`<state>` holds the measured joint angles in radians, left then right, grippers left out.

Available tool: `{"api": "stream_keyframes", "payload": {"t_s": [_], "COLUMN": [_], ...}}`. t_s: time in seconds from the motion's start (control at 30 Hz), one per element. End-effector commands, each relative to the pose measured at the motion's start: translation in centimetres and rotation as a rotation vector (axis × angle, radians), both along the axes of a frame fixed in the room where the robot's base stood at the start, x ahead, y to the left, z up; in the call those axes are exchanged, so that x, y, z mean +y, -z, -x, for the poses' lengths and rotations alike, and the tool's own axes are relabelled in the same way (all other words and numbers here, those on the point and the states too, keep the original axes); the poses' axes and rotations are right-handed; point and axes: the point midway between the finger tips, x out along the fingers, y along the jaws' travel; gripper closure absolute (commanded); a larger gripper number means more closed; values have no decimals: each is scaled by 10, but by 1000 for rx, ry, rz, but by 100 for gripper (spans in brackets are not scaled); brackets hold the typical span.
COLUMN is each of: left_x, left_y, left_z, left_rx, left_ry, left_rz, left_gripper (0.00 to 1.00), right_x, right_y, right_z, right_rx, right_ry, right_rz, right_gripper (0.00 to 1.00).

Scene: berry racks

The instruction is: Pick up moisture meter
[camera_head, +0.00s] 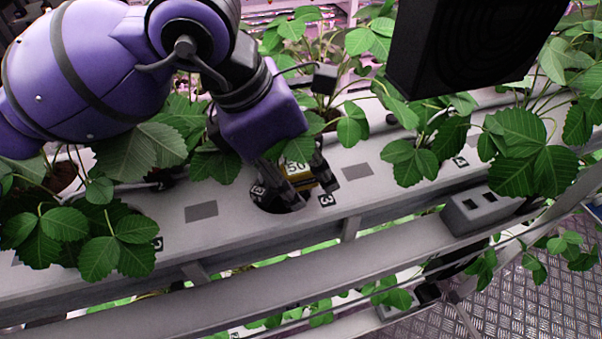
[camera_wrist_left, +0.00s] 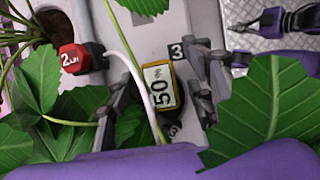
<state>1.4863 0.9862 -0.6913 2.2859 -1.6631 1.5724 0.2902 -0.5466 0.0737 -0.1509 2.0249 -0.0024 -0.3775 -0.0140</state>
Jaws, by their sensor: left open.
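The moisture meter (camera_head: 297,170) is yellow with a pale display reading 50. It stands at a round dark hole in the white gutter, between tags marked 3. In the left wrist view the meter (camera_wrist_left: 161,87) shows between the fingers, with a white cable or stem running along its left side. My left gripper (camera_head: 302,178) is open, with one finger on each side of the meter; I cannot tell whether they touch it. The fingers (camera_wrist_left: 160,92) also show in the left wrist view. What seems to be my right gripper (camera_wrist_left: 280,20) is at the upper right there, its jaws unclear.
Strawberry plants (camera_head: 525,150) stand along the white gutter (camera_head: 375,190), and leaves crowd my left gripper. A black box (camera_head: 460,40) hangs above at right. A grey socket box (camera_head: 482,208) sits on the front edge.

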Motion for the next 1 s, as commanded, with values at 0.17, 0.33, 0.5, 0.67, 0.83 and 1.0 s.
{"api": "stream_keyframes", "payload": {"t_s": [0.17, 0.33, 0.5, 0.67, 0.83, 1.0], "left_x": [0, 0, 0, 0, 0, 0], "left_y": [8, 8, 8, 8, 8, 5], "left_z": [0, 0, 0, 0, 0, -1], "left_rx": [3, 3, 3, 3, 2, 1], "left_ry": [-1, -1, -1, -1, -1, -2], "left_rz": [-2, -2, -2, -2, -1, -2], "left_gripper": [52, 55, 78, 99, 100, 100], "right_x": [0, 0, 0, 0, 0, 0], "right_y": [0, 1, 1, 0, -2, -4], "right_z": [1, 3, 3, 2, 0, -1], "right_rx": [2, 6, 6, 4, 0, -4], "right_ry": [1, 1, 1, 1, 1, 2], "right_rz": [-1, 0, 0, 0, 0, -1], "right_gripper": [100, 100, 100, 100, 100, 100]}}
